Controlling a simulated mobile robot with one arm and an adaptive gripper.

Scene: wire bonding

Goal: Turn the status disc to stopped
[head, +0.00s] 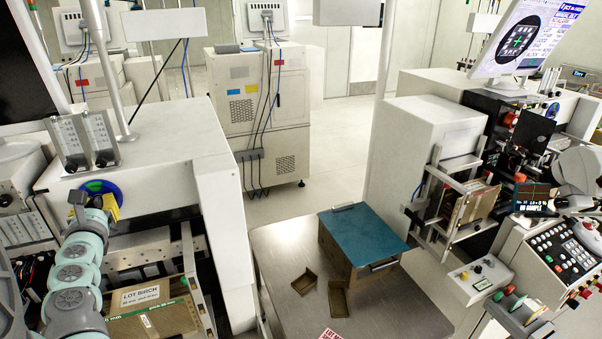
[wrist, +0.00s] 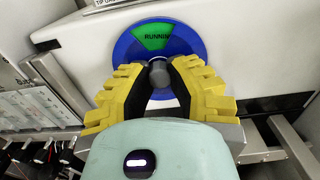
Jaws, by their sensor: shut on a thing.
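The status disc (wrist: 191,40) is a blue round plate on the front face of a white machine. Its green window at the top reads "RUNNING", with the last letters cut close to the window's edge. In the wrist view my gripper (wrist: 158,75), with yellow ribbed fingers, is shut on the grey knob at the disc's centre. In the head view the disc (head: 113,188) shows at the left, partly behind my gripper (head: 104,205). The disc's lower part is mostly hidden by the fingers.
Two gauges (head: 84,139) stand on the machine above. A steel table (head: 285,260) with a blue-topped box (head: 362,236) and small brown trays stands to the right. Floor is clear behind it.

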